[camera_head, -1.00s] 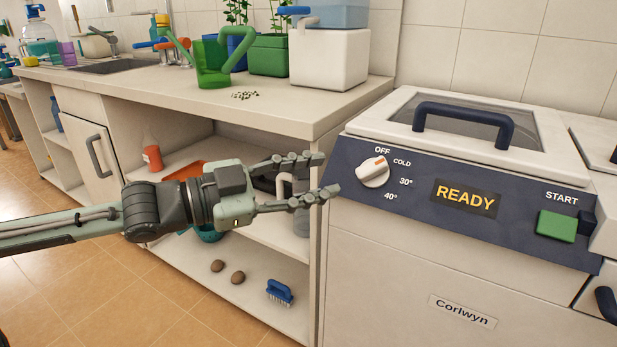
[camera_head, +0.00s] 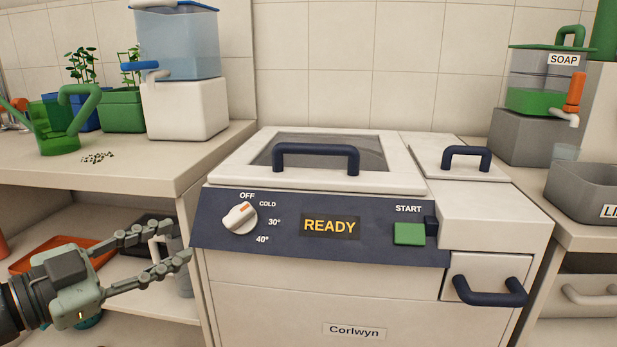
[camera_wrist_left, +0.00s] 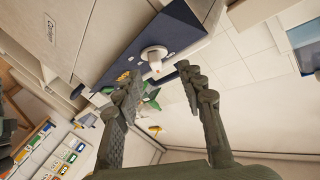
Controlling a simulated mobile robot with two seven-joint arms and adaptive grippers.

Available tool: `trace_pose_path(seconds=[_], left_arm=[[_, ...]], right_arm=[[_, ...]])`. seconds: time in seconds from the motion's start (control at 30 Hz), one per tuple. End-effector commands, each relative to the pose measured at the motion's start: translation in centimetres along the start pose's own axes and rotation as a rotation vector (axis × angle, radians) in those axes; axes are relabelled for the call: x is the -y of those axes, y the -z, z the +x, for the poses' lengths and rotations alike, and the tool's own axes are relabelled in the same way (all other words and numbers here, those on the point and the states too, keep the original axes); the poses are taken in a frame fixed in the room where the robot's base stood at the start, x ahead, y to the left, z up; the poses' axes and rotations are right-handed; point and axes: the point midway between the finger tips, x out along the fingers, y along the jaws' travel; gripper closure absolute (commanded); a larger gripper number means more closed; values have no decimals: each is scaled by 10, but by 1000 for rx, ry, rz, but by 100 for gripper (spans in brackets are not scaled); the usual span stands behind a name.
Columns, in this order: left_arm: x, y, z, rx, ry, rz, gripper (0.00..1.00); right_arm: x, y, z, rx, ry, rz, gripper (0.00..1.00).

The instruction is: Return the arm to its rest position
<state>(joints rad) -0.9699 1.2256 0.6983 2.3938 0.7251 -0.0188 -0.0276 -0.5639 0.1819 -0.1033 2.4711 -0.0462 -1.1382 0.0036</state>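My left gripper (camera_head: 158,254) is at the lower left of the head view, in front of the open shelf and left of the washing machine. Its two fingers are spread apart with nothing between them, and they point right toward the machine. In the left wrist view the two fingers (camera_wrist_left: 160,95) are also apart and empty, with the machine's white dial (camera_wrist_left: 153,54) beyond them and not touched. My right gripper is in neither view.
The washing machine (camera_head: 270,300) stands in the middle, lid closed, its display (camera_head: 331,226) reading READY. A counter (camera_head: 150,175) with a green watering can (camera_head: 55,140) is at left. A grey bin (camera_head: 585,190) and a soap dispenser (camera_head: 545,75) are at right.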

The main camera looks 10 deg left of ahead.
Motion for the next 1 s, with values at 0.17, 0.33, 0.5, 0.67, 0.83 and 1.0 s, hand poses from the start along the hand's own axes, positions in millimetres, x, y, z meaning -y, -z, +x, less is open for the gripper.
trace_pose_path(seconds=[0.17, 0.33, 0.5, 0.67, 0.83, 1.0], left_arm=[[27, -98, -37, 277, 151, -62, 60], [3, -214, -91, 620, 267, -196, 60], [-85, -298, -128, 951, 292, -384, 60], [-188, -323, -129, 1190, 230, -534, 60], [-252, -318, -118, 1322, 162, -604, 60], [-270, -315, -116, 1358, 140, -619, 60]], right_arm=[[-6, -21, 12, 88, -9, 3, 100], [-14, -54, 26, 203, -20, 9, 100], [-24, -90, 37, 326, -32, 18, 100], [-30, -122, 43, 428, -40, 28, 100], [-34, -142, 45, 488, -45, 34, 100], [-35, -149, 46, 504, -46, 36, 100]])
